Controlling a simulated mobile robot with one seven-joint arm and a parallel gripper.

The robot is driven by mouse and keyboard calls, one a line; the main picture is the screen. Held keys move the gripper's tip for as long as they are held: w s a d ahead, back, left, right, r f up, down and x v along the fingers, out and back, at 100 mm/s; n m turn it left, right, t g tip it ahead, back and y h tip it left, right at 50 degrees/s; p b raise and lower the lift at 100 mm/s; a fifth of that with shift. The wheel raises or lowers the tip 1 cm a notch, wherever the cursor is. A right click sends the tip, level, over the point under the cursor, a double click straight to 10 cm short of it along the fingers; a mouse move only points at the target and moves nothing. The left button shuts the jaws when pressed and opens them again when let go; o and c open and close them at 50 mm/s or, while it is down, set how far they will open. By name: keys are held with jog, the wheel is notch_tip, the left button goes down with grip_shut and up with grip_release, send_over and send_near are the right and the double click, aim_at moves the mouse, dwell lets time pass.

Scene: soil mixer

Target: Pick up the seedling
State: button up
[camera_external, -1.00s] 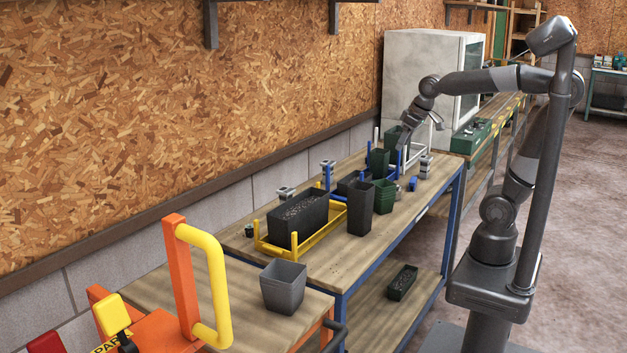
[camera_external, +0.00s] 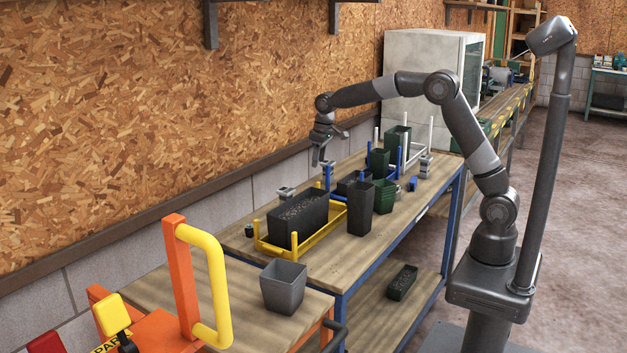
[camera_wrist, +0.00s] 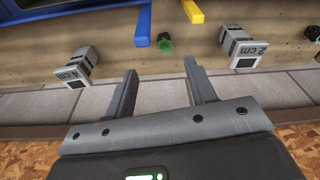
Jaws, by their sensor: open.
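No plant with leaves can be made out. In the wrist view a small dark plug with a green top (camera_wrist: 164,44), possibly the seedling, rests on the bench near its wall-side edge. A second small dark cylinder (camera_wrist: 312,33) is at the right edge; it also shows left of the yellow rack in the external view (camera_external: 249,230). My gripper (camera_wrist: 160,72) is open and empty, its fingers on either side of the picture's middle, with the green-topped plug just beyond their tips. In the external view my gripper (camera_external: 318,160) hangs above the bench's wall side.
Two grey blocks marked 2 cm flank the plug, left (camera_wrist: 72,68) and right (camera_wrist: 246,50). A yellow rack (camera_external: 300,248) holds a long black soil tray (camera_external: 297,215). Tall dark pots (camera_external: 361,208) and blue rack posts (camera_external: 399,160) stand nearby. The chipboard wall is close.

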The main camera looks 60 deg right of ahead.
jog(key=w+f, duration=0.1)
jog(key=f, duration=0.3)
jog(key=w+f, duration=0.1)
jog(key=f, duration=0.4)
jog(key=w+a+f, duration=0.1)
jog(key=w+f, duration=0.1)
jog(key=f, duration=0.3)
jog(key=shift+a+f, duration=0.1)
jog(key=c, duration=1.1)
jog(key=shift+o, duration=0.2)
jog(key=shift+w+r, duration=0.1)
jog(key=shift+r, duration=0.55)
notch_tip(320, 180, up, 3)
jog(key=shift+f, duration=0.15)
jog(key=s+d+r, duration=0.5)
jog(key=d+r, duration=0.2)
jog(key=d, duration=0.3)
jog(key=shift+d, duration=0.3)
